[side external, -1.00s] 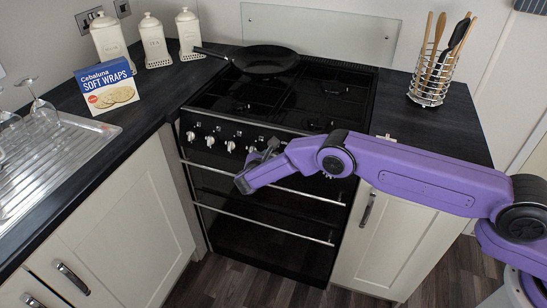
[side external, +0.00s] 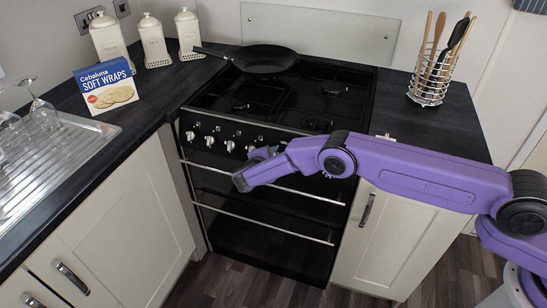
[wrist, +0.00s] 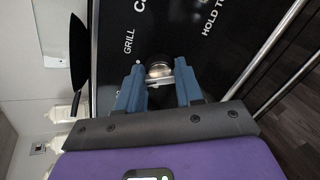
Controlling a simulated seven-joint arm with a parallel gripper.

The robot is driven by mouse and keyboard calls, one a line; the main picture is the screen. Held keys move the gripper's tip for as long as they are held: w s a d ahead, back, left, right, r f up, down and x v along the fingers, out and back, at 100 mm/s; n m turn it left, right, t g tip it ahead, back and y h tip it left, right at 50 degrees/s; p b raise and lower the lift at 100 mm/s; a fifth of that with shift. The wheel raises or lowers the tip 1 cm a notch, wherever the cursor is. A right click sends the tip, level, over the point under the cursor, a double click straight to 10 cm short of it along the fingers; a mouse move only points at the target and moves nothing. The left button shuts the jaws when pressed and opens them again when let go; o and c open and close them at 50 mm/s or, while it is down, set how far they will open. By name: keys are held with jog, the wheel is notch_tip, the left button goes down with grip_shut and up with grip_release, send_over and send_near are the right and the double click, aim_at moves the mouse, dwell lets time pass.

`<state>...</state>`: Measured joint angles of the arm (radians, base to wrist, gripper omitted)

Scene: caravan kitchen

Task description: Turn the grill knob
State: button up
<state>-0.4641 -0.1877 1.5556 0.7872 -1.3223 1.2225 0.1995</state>
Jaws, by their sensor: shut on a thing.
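The grill knob (wrist: 159,70) is a small silvery knob on the black cooker front, beside the printed word GRILL in the wrist view. My gripper (wrist: 160,78) has its two blue fingers on either side of the knob and is shut on it. In the side external view my gripper (side external: 262,155) is at the right part of the cooker's control panel. There the arm and fingers hide the held knob. Several other silvery knobs (side external: 210,141) sit in a row to the left.
The black cooker (side external: 265,228) has horizontal metal handle bars below the knobs. A frying pan (side external: 262,60) sits on the hob. The worktop holds a soft wraps box (side external: 107,88), white canisters (side external: 154,42) and a utensil rack (side external: 428,91). The floor in front is clear.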

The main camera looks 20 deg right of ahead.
jog(key=m, duration=0.4)
jog(key=shift+a+m, duration=0.1)
jog(key=shift+m, duration=0.3)
dwell(0.4)
jog(key=o, duration=1)
jog(key=shift+s, duration=0.1)
jog(key=v, duration=1.7)
jog(key=shift+a+r, duration=0.15)
jog(key=shift+a, duration=0.05)
